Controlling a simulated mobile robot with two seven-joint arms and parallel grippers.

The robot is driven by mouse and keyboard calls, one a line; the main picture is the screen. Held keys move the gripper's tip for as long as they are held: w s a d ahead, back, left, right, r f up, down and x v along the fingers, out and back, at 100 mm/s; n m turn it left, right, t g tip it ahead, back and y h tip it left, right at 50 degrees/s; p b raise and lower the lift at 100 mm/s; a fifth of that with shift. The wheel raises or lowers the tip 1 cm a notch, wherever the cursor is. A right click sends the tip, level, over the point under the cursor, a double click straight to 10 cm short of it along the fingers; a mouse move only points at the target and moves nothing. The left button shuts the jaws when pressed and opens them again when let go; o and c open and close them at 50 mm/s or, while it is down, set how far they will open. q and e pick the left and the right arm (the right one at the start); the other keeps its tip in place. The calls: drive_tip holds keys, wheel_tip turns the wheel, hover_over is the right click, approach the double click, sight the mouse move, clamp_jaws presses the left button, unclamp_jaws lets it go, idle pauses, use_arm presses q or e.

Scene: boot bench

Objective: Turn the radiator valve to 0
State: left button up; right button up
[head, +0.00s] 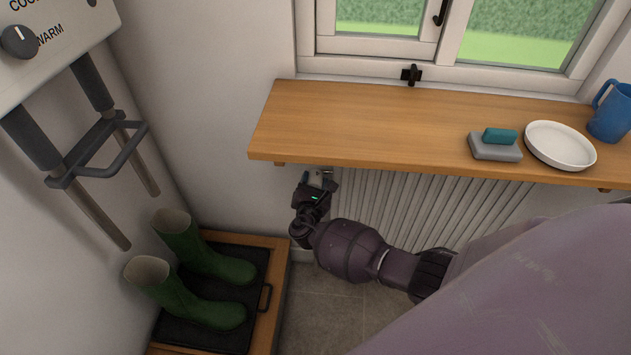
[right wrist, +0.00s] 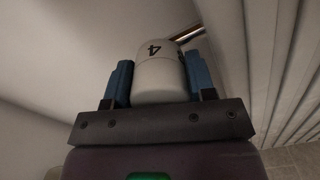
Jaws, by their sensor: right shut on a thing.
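The radiator valve (right wrist: 160,76) is a white knob with a dark 4 on the side facing the camera in the right wrist view. My right gripper (right wrist: 160,85) is shut on it, with a blue finger pad on either side. In the head view my right gripper (head: 318,182) is at the radiator's left end, under the shelf's front edge, and hides most of the valve. The white ribbed radiator (head: 430,208) is below the shelf. My left gripper is not in either view.
The wooden shelf (head: 360,125) overhangs the valve and holds a soap dish (head: 495,150), a white plate (head: 560,147) and a blue mug (head: 611,112). Green boots (head: 195,290) stand on a black tray at lower left. A boot dryer (head: 55,45) hangs on the left wall.

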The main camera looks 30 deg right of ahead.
drive_tip(key=shift+n, duration=0.6)
drive_tip(key=shift+n+p, duration=0.3)
drive_tip(key=shift+n, duration=0.2)
drive_tip(key=shift+f, duration=0.1)
drive_tip(key=o, duration=0.9)
